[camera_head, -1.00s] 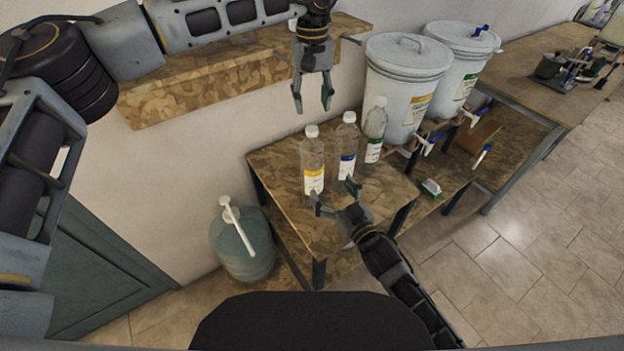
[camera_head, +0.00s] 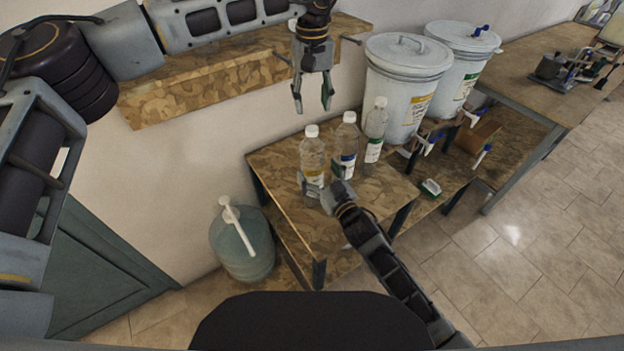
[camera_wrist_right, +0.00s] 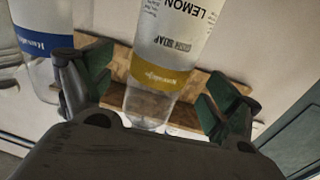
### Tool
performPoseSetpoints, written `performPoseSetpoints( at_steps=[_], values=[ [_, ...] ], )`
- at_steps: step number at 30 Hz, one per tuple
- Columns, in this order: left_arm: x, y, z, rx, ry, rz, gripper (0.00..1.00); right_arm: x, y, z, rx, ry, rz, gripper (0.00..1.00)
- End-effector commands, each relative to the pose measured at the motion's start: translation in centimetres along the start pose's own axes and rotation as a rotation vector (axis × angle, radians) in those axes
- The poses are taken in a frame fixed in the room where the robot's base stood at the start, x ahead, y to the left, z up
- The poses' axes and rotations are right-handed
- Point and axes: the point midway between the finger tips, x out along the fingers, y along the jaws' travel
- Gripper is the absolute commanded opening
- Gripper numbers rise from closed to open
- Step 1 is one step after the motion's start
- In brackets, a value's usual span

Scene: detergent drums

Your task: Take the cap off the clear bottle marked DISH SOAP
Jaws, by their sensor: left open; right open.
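The clear bottle with the yellow-banded label (camera_head: 312,160) stands upright on the small table with a white cap (camera_head: 312,131). In the right wrist view this bottle (camera_wrist_right: 170,40) appears upside down; its label shows LEMON and what looks like SOAP. My right gripper (camera_head: 322,180) is open low at this bottle, its fingers on either side of it in the wrist view (camera_wrist_right: 152,95), with gaps. My left gripper (camera_head: 312,98) is open and empty, pointing down above the cap. A blue-banded bottle (camera_head: 347,140) and a green-banded bottle (camera_head: 375,125) stand to the right, both capped.
The small table (camera_head: 290,215) has free room at its front left. Two white lidded drums (camera_head: 408,80) with taps stand behind right. A wooden wall shelf (camera_head: 200,85) is behind my left arm. A large jug with a pump (camera_head: 243,250) stands low at the left.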

Motion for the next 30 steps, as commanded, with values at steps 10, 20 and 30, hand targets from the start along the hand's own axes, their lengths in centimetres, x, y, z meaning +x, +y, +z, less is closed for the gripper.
performPoseSetpoints(
  at_steps=[10, 20, 30],
  values=[
    [0.0, 0.0, 0.0, 0.0, 0.0, 0.0, 0.48, 2.9, 0.0, 0.0, -0.001, 0.0, 0.0, 0.9],
    [0.0, 0.0, 0.0, 0.0, 0.0, 0.0, 0.48, 4.0, 0.0, 0.0, -0.001, -0.001, 0.0, 0.9],
    [0.0, 0.0, 0.0, 0.0, 0.0, 0.0, 0.48, 4.0, 0.0, 0.0, -0.001, -0.001, 0.0, 0.8]
  ],
)
